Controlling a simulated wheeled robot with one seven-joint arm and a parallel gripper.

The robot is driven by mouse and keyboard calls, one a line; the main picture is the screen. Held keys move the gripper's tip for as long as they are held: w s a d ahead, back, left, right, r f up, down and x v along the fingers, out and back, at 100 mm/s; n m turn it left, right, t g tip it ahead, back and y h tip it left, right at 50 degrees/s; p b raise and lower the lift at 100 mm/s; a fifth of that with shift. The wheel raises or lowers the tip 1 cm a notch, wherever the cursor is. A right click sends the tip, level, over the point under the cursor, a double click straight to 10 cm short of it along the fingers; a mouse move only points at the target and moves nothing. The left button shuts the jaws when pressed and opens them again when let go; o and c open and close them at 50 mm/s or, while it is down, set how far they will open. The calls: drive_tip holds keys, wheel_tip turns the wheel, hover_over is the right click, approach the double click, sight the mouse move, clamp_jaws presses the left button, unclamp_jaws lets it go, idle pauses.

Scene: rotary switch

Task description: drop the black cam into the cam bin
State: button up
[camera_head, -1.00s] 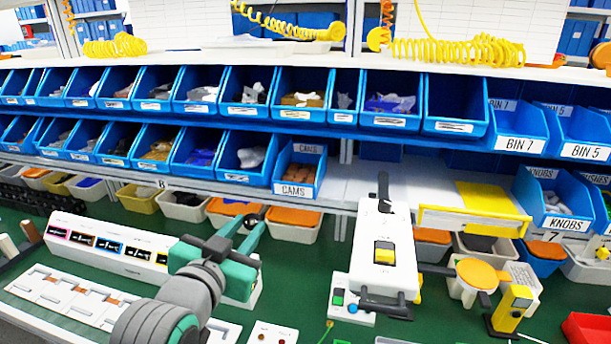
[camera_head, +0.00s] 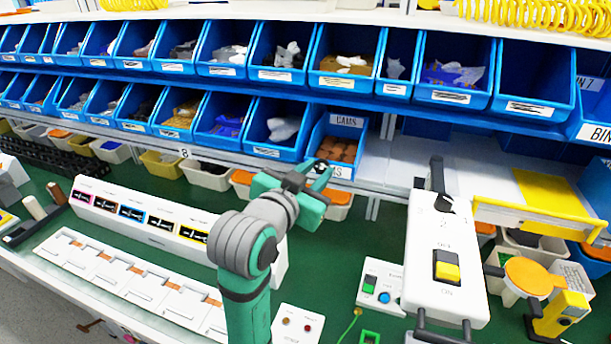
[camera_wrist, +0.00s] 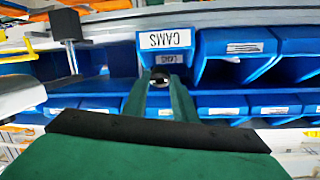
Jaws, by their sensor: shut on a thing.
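My gripper (camera_head: 321,172) is shut on the black cam (camera_head: 321,165), a small dark round piece between the green fingertips. The cam also shows between the fingertips in the wrist view (camera_wrist: 160,77). The cam bin (camera_head: 347,121) is a blue bin labelled CAMS at the right end of the lower bin row, with brown-orange pieces inside. In the head view my fingertips overlap the bin's front label. I cannot tell whether the cam is over the bin's opening.
Blue bins (camera_head: 275,125) stand close to the left of the cam bin. A white fixture (camera_head: 433,240) with a yellow switch and black handles stands at the right. A long white box (camera_head: 150,220) lies left of my arm. Open white shelf space is right of the cam bin.

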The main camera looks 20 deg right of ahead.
drive_tip(key=w+a+x, duration=0.1)
drive_tip(key=x, duration=1.1)
drive_tip(key=shift+s+a, duration=0.1)
drive_tip(key=shift+s, duration=0.05)
drive_tip(key=o, duration=1.1)
drive_tip(key=shift+a, duration=0.1)
drive_tip(key=v, duration=1)
drive_tip(key=shift+s+a+r, duration=0.15)
drive_tip(key=shift+s+a, duration=0.1)
